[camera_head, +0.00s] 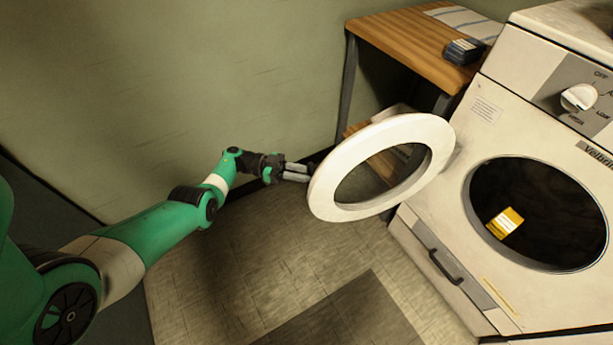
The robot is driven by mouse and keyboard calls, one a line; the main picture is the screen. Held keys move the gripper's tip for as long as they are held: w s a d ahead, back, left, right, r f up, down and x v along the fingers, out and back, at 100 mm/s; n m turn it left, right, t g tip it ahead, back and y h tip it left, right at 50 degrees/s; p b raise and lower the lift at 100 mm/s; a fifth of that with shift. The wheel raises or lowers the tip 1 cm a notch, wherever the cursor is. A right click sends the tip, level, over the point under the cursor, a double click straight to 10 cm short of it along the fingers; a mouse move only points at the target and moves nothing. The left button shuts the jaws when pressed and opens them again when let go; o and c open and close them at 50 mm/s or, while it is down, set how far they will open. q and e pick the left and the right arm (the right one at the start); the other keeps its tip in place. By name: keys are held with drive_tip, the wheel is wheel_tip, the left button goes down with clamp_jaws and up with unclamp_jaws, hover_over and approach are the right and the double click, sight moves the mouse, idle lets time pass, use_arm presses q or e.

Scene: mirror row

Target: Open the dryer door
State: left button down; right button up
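The dryer (459,145) stands at the right. Its round white door (325,190) is swung wide open to the left of the opening, with a clear space between its outer edge and the dryer front. The dark drum opening (545,205) is exposed. My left gripper (307,172) is at the outer left edge of the door, its fingers pointing right toward the rim. I cannot tell whether the fingers touch the rim or how far apart they are. My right gripper is not in view.
A yellow box (505,222) shows inside the drum. A wooden table (410,42) with a dark item (464,51) stands behind the door. A dark mat (345,318) lies on the floor. The floor left of the door is clear up to the wall.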

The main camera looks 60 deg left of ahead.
use_arm(q)
drive_tip(key=shift+d, duration=0.15)
drive_tip(key=c, duration=1.2)
unclamp_jaws()
drive_tip(key=shift+o, duration=0.7)
drive_tip(key=shift+w, duration=0.25)
drive_tip(key=shift+s, duration=0.15)
drive_tip(key=b+v, duration=0.3)
drive_tip(key=v, duration=0.8)
drive_tip(key=shift+s, duration=0.2)
